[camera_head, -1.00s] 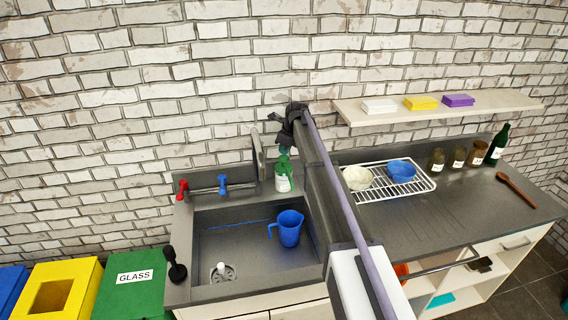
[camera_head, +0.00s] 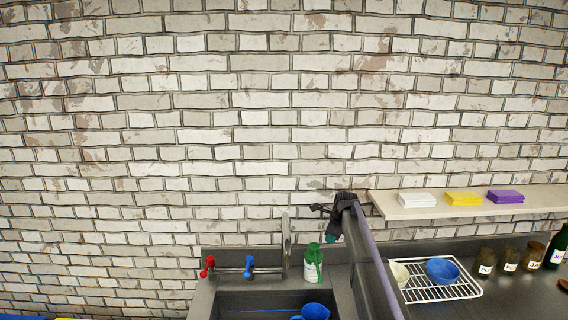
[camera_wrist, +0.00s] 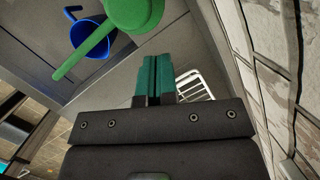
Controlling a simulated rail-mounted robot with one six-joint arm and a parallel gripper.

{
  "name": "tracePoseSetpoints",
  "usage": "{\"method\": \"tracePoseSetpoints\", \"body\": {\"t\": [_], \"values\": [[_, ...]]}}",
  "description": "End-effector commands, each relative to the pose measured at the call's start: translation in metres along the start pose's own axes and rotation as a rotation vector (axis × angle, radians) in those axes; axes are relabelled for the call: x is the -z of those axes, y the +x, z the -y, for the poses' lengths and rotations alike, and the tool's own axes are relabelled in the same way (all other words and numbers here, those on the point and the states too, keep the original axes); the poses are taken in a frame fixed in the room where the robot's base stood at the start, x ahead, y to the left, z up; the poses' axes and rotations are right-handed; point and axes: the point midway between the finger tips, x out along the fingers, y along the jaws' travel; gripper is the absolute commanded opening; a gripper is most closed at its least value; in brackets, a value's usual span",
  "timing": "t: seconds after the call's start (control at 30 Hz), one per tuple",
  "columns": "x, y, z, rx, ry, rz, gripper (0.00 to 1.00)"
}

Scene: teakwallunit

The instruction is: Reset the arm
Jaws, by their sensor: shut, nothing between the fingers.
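My gripper (camera_wrist: 153,80) shows in the wrist view with its two green fingertips pressed together and nothing between them. In the head view my gripper (camera_head: 331,238) is at the end of my raised arm, above the counter behind the sink and close to the brick wall. A green bottle with a white label (camera_head: 313,263) stands on the counter just left of and below it. In the wrist view the green bottle (camera_wrist: 128,12) lies ahead of the fingers, apart from them.
A blue jug (camera_head: 314,312) is in the sink, below the red and blue taps (camera_head: 228,268). A white dish rack (camera_head: 440,292) holds a blue bowl (camera_head: 442,270) and a pale bowl. The shelf (camera_head: 470,208) carries three cloth-like stacks. Several jars and a bottle stand right.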

Motion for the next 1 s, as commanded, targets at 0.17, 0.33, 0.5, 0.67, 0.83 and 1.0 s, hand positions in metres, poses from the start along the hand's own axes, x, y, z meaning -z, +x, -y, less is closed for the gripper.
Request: {"method": "tracePoseSetpoints", "body": {"t": [0.17,0.33,0.5,0.67,0.83,1.0], "values": [[0.018,-0.006,-0.038,-0.024,-0.356,-0.031,0.0],[0.051,-0.018,-0.118,-0.081,-0.876,-0.068,0.0],[0.11,-0.038,-0.273,-0.214,-1.6,-0.084,0.0],[0.153,-0.053,-0.382,-0.311,-1.933,-0.076,0.0],[0.165,-0.056,-0.42,-0.322,-1.941,-0.085,0.0],[0.162,-0.055,-0.416,-0.321,-1.943,-0.084,0.0]]}}
